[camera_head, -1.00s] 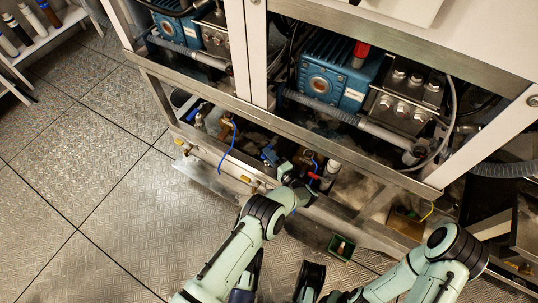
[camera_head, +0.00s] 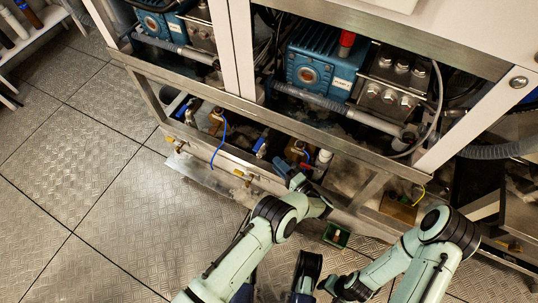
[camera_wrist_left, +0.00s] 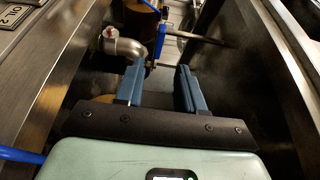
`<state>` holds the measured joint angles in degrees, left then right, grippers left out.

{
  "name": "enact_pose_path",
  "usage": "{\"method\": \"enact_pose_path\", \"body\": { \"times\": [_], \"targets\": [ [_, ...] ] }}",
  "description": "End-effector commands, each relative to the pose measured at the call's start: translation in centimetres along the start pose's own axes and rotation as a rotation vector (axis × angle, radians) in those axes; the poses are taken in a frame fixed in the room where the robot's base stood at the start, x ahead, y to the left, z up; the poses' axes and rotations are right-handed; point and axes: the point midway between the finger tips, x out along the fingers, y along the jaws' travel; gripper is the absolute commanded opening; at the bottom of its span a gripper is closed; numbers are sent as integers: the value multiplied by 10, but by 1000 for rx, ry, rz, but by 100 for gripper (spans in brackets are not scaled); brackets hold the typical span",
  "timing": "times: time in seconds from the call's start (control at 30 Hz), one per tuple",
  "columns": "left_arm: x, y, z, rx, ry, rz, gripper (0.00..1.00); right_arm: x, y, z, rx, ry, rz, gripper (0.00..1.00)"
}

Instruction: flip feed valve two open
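Blue-handled valves sit behind the lower frame rail in the head view, one at the left (camera_head: 185,110) and one nearer the middle (camera_head: 262,145). I cannot tell which is feed valve two. My left gripper (camera_head: 300,184) is low at the rail, right of the middle valve and apart from it. In the left wrist view its blue fingers (camera_wrist_left: 158,88) are apart with nothing between them. Beyond them are a blue valve part (camera_wrist_left: 156,42), a metal rod (camera_wrist_left: 190,38) and a steel elbow pipe (camera_wrist_left: 124,46).
The steel frame rail (camera_head: 275,122) runs above the valves. Blue pumps (camera_head: 318,68) stand behind it. A small green box (camera_head: 337,235) lies on the floor near my left arm. The tiled floor (camera_head: 110,170) at left is clear.

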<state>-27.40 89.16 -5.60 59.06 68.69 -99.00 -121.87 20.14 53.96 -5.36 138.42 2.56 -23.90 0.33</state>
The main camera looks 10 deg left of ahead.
Motion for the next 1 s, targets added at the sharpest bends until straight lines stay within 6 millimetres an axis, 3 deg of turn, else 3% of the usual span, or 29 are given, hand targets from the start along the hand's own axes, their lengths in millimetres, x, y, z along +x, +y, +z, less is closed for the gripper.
{"method": "enact_pose_path", "body": {
  "times": [0.1,0.3,0.87,1.0],
  "targets": [
    [-19,1,0,0,1,1,38,2,2,3,4,-11,5,61],
    [-33,0,0,1,0,0,38,4,5,6,8,-23,10,61],
    [-33,0,0,1,-1,1,38,4,5,6,8,-24,10,61],
    [-22,8,10,-12,11,47,38,-3,5,6,-31,-14,2,61]
  ]
}}
